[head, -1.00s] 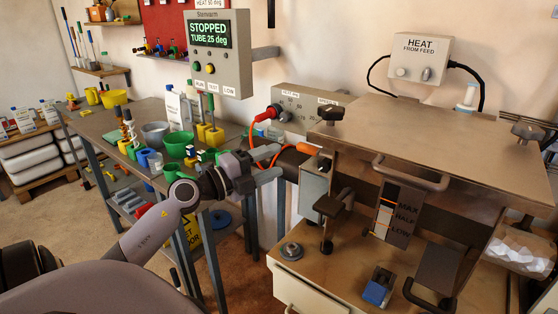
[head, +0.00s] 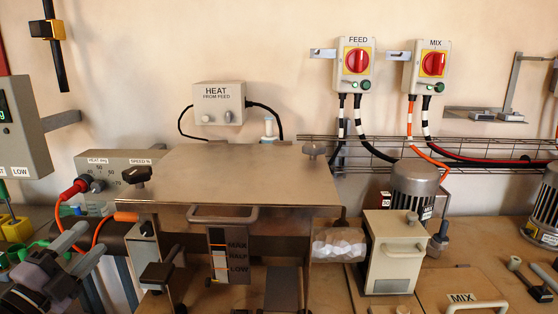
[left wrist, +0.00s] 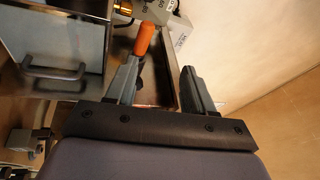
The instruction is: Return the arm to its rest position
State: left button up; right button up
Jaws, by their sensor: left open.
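My left gripper (head: 84,245) is at the lower left edge of the head view, its two grey fingers apart and nothing between them. It is beside the grey control box and the orange-handled lever (head: 125,216) at the left of the steel machine. In the left wrist view the open fingers (left wrist: 160,78) show, with the orange handle (left wrist: 145,38) just beyond the left finger; whether they touch cannot be told. Most of my left arm is outside the head view. My right gripper is not in view.
The steel hopper machine (head: 240,175) with a front handle and level gauge (head: 228,256) stands close right of my gripper. FEED (head: 354,62) and MIX (head: 431,65) switches are on the wall.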

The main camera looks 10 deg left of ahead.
pick_arm(q)
jog(key=s+d+f+n+g+y, duration=0.2)
jog(key=s+f+n+g+y, duration=0.3)
jog(key=f+n, duration=0.3)
jog(key=s+d+f+n+g+y, duration=0.3)
jog(key=s+f+n+g+y, duration=0.15)
jog(key=f+n, duration=0.4)
jog(key=s+d+f+g+h, duration=0.4)
jog(key=s+d, duration=0.3)
jog(key=s+d+f+g+h, duration=0.3)
jog(key=s+d+f, duration=0.1)
jog(key=s+d, duration=0.3)
jog(key=w+d+f+m+t+h, duration=0.1)
jog(key=w+d+f+t+h, duration=0.1)
jog(key=w+f+t, duration=0.4)
notch_tip(320, 180, down, 3)
jog(key=shift+w+d+r, duration=0.1)
jog(key=shift+w+d, duration=0.05)
jog(key=shift+d, duration=0.15)
